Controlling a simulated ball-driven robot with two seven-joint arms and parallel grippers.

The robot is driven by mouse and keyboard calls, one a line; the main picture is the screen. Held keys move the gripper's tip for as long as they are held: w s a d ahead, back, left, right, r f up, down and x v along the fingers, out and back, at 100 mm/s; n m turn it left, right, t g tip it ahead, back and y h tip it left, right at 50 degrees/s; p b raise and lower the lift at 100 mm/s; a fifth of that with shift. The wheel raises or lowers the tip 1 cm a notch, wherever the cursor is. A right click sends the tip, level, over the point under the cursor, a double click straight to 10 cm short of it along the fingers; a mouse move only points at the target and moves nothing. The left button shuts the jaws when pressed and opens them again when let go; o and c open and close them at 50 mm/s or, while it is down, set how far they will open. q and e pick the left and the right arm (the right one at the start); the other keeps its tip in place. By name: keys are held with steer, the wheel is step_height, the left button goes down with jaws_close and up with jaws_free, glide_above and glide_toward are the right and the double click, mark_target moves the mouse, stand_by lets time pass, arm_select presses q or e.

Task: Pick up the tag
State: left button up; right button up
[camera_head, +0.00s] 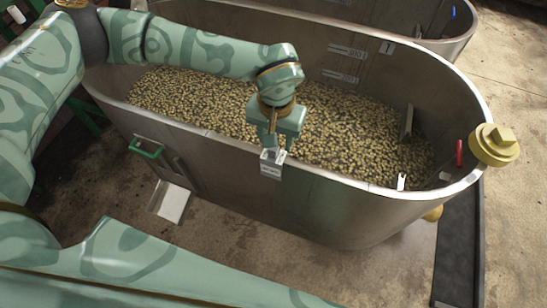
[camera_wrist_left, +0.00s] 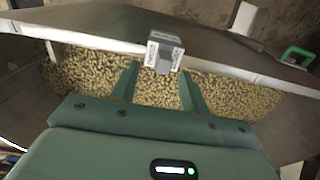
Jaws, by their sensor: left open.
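The tag (camera_head: 271,164) is a small grey-white block with dark print, sitting on the near rim of a large metal tank (camera_head: 330,205). In the left wrist view the tag (camera_wrist_left: 164,50) shows just beyond the fingertips, roughly centred between them. My left gripper (camera_head: 271,143) points down at the rim, just above and behind the tag in the head view. In the left wrist view its two fingers (camera_wrist_left: 160,78) are spread apart with nothing between them. I cannot tell whether a finger touches the tag. My right gripper is not in view.
The tank holds many pale beans (camera_head: 350,135). A yellow cap (camera_head: 494,145) sits at the right rim, near a red piece (camera_head: 459,152). Another tank stands behind.

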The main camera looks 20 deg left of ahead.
mark_target(273, 149)
arm_select(q)
steer(key=f, duration=0.1)
steer(key=f+b, duration=0.1)
steer(key=f, duration=0.1)
steer(key=f+b, duration=0.1)
steer(key=f, duration=0.1)
steer(key=shift+a+f, duration=0.1)
steer(key=shift+a, duration=0.25)
steer(key=shift+s, duration=0.1)
jaws_close()
